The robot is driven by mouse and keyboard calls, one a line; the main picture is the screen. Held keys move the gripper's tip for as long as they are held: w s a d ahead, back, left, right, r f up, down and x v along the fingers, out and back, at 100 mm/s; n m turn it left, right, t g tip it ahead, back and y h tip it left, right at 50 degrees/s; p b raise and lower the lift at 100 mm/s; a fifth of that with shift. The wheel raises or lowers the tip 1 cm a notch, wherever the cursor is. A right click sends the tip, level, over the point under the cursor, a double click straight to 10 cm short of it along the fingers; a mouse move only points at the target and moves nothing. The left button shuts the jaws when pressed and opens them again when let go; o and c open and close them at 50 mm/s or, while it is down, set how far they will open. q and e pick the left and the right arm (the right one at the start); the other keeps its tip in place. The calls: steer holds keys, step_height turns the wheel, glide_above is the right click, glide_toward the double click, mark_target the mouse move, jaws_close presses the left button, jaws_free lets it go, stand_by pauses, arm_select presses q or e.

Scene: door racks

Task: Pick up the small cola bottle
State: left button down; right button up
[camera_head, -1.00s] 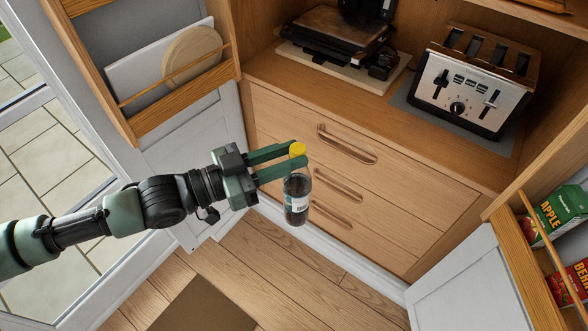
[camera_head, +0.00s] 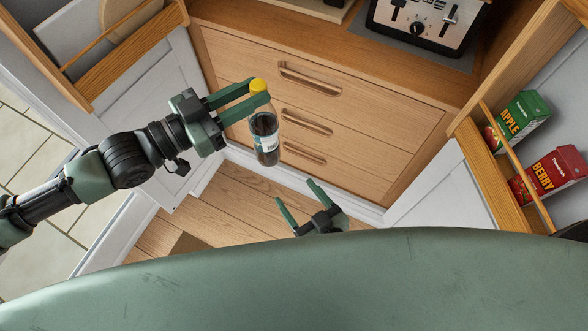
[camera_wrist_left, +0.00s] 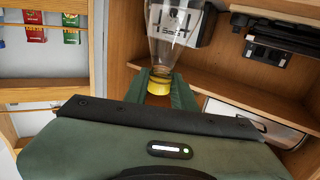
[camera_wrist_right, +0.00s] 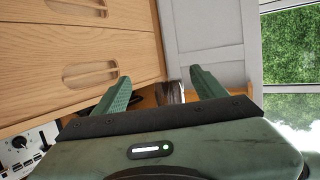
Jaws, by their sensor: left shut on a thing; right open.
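The small cola bottle (camera_head: 264,137) has dark liquid, a pale label and a yellow cap. My left gripper (camera_head: 258,98) is shut on it near the neck, just below the cap. The bottle hangs nearly upright in the air in front of the wooden drawers. In the left wrist view the bottle (camera_wrist_left: 170,40) shows between the fingers, its yellow cap towards the camera. My right gripper (camera_head: 298,202) is open and empty, lower and to the right of the bottle. In the right wrist view its two fingers (camera_wrist_right: 158,88) stand apart.
Wooden drawers (camera_head: 350,115) with handles stand behind the bottle. A toaster (camera_head: 425,28) is on the counter above. A door rack (camera_head: 490,165) at right holds an apple carton (camera_head: 522,115) and a berry carton (camera_head: 550,174). Another door rack (camera_head: 130,60) is at upper left. Floor (camera_head: 225,205) below is clear.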

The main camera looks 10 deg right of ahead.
mark_target(271, 139)
step_height(271, 139, up, 13)
steer(key=a+t+y, duration=0.1)
steer(key=t+y, duration=0.1)
steer(key=t, duration=0.1)
steer(key=x, duration=0.8)
steer(key=f+x, duration=0.1)
steer(key=x, duration=0.3)
steer(key=shift+w+r, duration=0.1)
steer(key=shift+w, duration=0.2)
steer(key=shift+c, duration=0.3)
jaws_close()
arm_select(q)
steer(key=c, duration=1.1)
jaws_free()
arm_select(e)
steer(key=shift+r, duration=0.1)
